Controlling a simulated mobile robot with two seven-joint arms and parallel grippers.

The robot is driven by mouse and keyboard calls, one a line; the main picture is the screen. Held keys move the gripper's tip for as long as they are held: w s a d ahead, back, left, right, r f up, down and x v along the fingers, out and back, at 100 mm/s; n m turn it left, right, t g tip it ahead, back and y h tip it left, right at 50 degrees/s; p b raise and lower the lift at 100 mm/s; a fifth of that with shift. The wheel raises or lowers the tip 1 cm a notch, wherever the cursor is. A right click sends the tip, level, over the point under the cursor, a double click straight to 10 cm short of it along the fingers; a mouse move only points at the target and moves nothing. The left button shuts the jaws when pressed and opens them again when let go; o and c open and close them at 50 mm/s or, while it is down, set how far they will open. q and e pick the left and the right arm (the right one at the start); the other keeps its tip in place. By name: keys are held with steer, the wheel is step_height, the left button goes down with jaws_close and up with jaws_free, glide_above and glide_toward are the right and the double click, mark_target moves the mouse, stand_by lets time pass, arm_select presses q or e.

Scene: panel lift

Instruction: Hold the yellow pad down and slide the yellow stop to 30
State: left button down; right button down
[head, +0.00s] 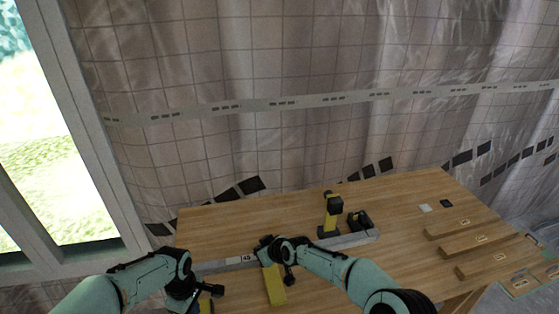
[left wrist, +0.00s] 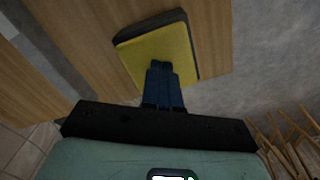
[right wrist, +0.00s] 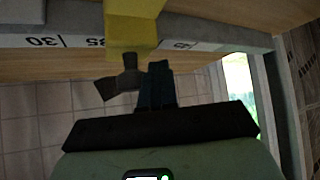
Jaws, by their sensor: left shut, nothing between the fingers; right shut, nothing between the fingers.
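The yellow pad (left wrist: 150,48), with a dark edge, lies under the fingertips of my left gripper (left wrist: 158,68) in the left wrist view. Its fingers are shut and overlap the pad; I cannot tell whether they press on it. In the head view my left arm mostly hides the pad (head: 206,306). The yellow stop (head: 275,287) sits across the numbered rail, beside my right gripper (head: 266,247). In the right wrist view the stop (right wrist: 130,28) covers rail marks between 35 and a partly hidden label. My right gripper (right wrist: 155,68) is shut and empty, close to the stop; contact is unclear.
The grey rail (head: 218,264) runs across the wooden table (head: 220,224), with a 45 label left of my right gripper. A yellow and black tool (head: 333,212) and a dark object (head: 359,220) stand near its right end. Labelled wooden strips (head: 474,244) lie at the right.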

arm_select(q)
steer(key=shift+s+d+f, duration=0.1)
steer(key=shift+s+f, duration=0.1)
steer(key=shift+f, duration=0.05)
arm_select(e)
steer(key=shift+w+d, duration=0.1)
steer(key=shift+d, duration=0.1)
steer(key=shift+w+d, duration=0.2)
steer(key=shift+d, duration=0.65)
steer(key=shift+w+d, duration=0.2)
steer(key=shift+d, duration=0.65)
steer(key=shift+a, duration=0.2)
steer(key=shift+s+a, duration=0.25)
steer(key=shift+a, duration=0.55)
steer(key=shift+s+a, duration=0.2)
steer(key=shift+a, duration=0.6)
step_height(320, 180, up, 8)
arm_select(q)
steer(key=shift+r, duration=0.1)
steer(key=shift+w+r, duration=0.15)
steer(key=shift+r, duration=0.35)
step_height(320, 180, up, 8)
